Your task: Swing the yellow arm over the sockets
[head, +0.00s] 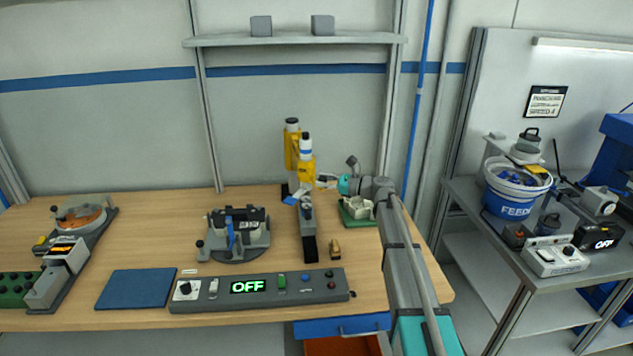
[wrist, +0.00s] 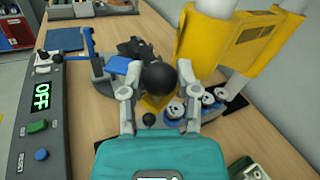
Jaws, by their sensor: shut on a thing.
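The yellow arm (head: 292,150) stands at the back of the wooden bench in the head view, with white black-capped cylinders on it. In the wrist view its yellow body (wrist: 235,45) fills the upper right. A black ball knob (wrist: 158,76) sits between the fingers of my gripper (wrist: 157,85), which is shut on it. A small yellow part shows just below the knob. The sockets (wrist: 197,88), round with white and blue faces, lie in a row right of the knob, below the yellow body. In the head view my gripper (head: 328,181) is beside the yellow arm, partly hidden.
A control panel (head: 258,289) reading OFF lies along the bench front. A grey clamp fixture (head: 235,240), a blue mat (head: 136,289) and a small brass piece (head: 335,247) are nearby. A green tray (head: 352,222) stands right of the yellow arm.

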